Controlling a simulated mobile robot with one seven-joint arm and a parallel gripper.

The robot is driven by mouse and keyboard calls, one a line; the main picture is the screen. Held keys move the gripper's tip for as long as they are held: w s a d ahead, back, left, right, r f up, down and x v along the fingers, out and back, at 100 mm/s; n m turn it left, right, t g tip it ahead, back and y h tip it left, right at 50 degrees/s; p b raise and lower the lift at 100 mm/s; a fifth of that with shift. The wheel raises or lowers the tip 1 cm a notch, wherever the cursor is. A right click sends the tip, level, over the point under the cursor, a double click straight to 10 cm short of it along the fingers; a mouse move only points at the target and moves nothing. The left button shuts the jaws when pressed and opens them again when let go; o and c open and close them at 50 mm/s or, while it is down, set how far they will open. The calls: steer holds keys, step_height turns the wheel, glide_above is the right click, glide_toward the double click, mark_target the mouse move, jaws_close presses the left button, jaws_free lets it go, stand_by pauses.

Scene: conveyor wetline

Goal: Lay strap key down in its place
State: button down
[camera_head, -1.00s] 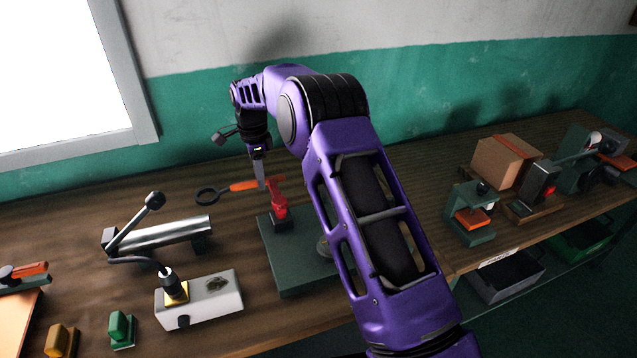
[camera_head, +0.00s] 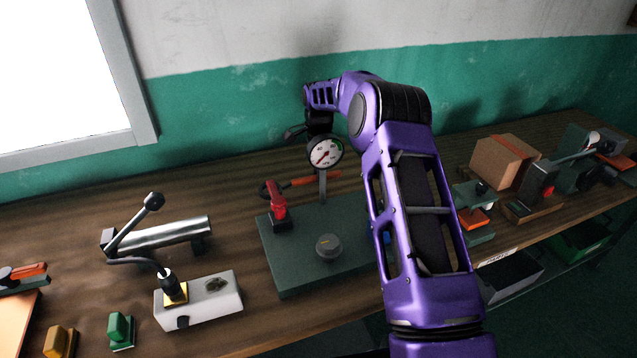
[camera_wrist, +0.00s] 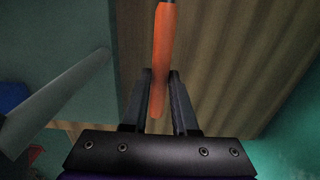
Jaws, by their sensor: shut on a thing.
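The strap key has an orange handle and a dark ring. In the head view the gripper's fingers are hidden behind the round pressure gauge. The key is over the rear of the bench; I cannot tell whether it touches the wood. I cannot make out a marked place for it.
The gauge (camera_head: 325,152) stands on a post just in front of my gripper. The green plate (camera_head: 300,278) also carries a red valve (camera_head: 277,204) and a grey knob (camera_head: 328,247). A metal cylinder with a lever (camera_head: 165,236) lies left. Bare wood (camera_head: 225,180) is free behind it.

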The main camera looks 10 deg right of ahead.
steer(key=shift+f, duration=1.85)
steer(key=shift+f+b, duration=0.15)
steer(key=shift+b, duration=0.2)
steer(key=c, duration=0.7)
jaws_free()
